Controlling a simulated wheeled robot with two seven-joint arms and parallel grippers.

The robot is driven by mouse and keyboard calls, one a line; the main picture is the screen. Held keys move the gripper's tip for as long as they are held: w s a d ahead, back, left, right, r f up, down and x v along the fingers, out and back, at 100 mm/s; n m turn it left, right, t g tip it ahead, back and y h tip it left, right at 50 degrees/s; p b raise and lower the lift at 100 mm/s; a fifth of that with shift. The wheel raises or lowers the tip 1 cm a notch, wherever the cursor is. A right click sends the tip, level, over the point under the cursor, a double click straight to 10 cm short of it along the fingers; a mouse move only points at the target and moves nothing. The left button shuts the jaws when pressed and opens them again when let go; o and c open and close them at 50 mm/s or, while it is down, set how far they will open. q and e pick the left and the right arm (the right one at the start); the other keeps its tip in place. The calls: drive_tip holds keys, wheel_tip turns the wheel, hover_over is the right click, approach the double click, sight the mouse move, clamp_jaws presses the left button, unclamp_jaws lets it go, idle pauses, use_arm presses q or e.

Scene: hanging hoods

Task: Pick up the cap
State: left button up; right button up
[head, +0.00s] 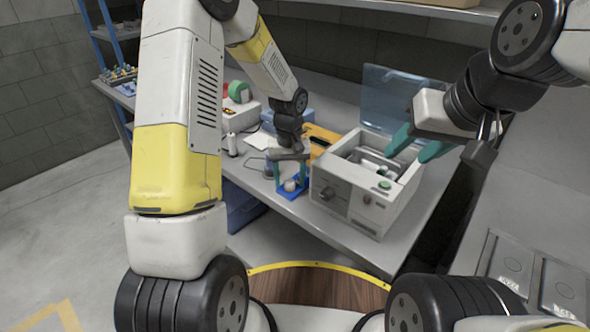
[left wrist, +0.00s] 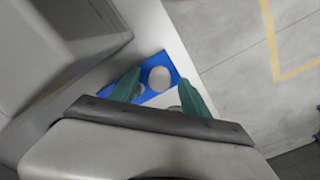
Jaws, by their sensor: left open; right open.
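A blue tray (head: 293,194) sits near the front edge of the grey table, left of a white machine. A pale round piece (head: 290,185), which looks like the cap, shows at the tray between the teal fingers of my left gripper (head: 289,177). In the left wrist view, a pale round disc (left wrist: 160,77) lies on the blue tray (left wrist: 154,63), beyond the open fingers (left wrist: 158,91). Another pale round thing is partly hidden behind the gripper body; I cannot tell which one is the cap. My right gripper (head: 418,146) is open and empty above the white machine.
A white bottle (head: 232,145) stands at the table's left. A blue bin (head: 243,208) is below the table. Floor at the left is clear.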

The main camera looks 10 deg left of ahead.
sight(290, 183)
use_arm(q)
clamp_jaws()
drive_tip(key=shift+r, duration=0.1)
drive_tip(key=shift+r, duration=0.45)
drive_tip(key=r, duration=0.1)
drive_tip(key=s+r, duration=0.1)
drive_tip(key=shift+d+r, duration=0.1)
drive_tip(key=shift+r, duration=0.25)
drive_tip(key=s+d+r, duration=0.1)
drive_tip(key=s+d, duration=0.1)
drive_tip(key=s, duration=1.3)
drive_tip(key=shift+d+r, duration=0.15)
drive_tip(key=shift+d, duration=0.1)
drive_tip(key=shift+w, duration=0.15)
